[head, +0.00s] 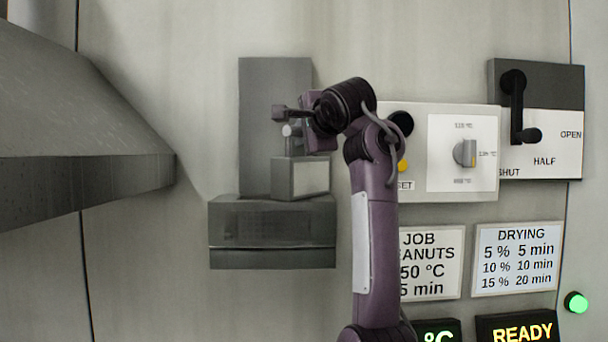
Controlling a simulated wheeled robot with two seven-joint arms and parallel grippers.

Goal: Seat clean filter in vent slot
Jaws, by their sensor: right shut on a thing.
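My right gripper (292,123) is in front of the grey upright panel in the head view. It is shut on the clean filter (301,178), a small grey block with a pale front face and a short stem with a round knob on top. The filter is upright. Its lower edge is at the top of the dark grey vent housing (272,254), right of its middle. The slot itself cannot be made out, and I cannot tell whether the filter is in it or just above it. My left gripper is not in view.
A grey upright panel (260,90) rises behind the vent. A grey sloped hood (80,130) juts in at the left. To the right are a dial panel (464,180), a lever plate (550,100), signs (517,260) and a green button (576,302). The wall between hood and vent is clear.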

